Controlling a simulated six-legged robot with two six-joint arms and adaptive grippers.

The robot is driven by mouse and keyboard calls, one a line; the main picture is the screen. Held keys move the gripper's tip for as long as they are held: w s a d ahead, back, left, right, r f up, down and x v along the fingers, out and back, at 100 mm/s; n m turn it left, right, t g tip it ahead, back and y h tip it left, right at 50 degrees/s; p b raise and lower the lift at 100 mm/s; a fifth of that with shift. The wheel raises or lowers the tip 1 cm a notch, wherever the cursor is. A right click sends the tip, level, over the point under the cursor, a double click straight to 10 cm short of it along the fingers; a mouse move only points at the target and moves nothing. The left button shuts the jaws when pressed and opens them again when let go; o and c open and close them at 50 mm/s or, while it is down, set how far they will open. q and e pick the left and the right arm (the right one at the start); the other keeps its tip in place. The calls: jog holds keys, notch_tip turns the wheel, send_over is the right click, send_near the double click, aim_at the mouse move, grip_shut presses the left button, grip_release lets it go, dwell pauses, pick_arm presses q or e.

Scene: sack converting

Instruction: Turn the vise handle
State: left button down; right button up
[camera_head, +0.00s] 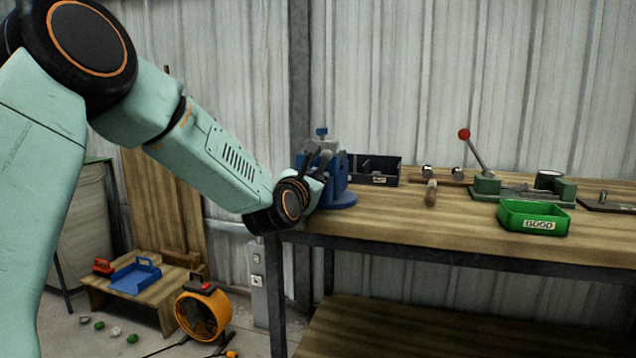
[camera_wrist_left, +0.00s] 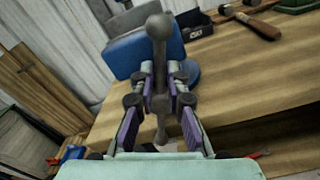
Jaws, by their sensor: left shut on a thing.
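The blue vise (camera_head: 338,182) stands at the left end of the wooden workbench (camera_head: 400,222); its blue body also shows in the left wrist view (camera_wrist_left: 142,50). Its grey handle (camera_wrist_left: 159,60) is a bar with a round ball at the upper end. My left gripper (camera_wrist_left: 160,88) is shut on the handle, with a finger on each side of the bar. In the head view my left gripper (camera_head: 318,160) is small and lies in front of the vise, so its grip is hard to make out there. My right gripper is not in view.
A black bin (camera_head: 385,178) stands just right of the vise. A hammer (camera_head: 430,192), a green tool with a red-knobbed lever (camera_head: 480,160) and a green tray marked GOOD (camera_head: 534,220) lie further right. An orange fan (camera_head: 203,312) is on the floor.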

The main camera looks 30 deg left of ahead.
pick_arm(q)
jog(key=shift+r, duration=0.15)
dwell(0.3)
jog(key=c, duration=1.3)
grip_release()
jog(key=shift+c, duration=0.2)
jog(key=v, duration=1.2)
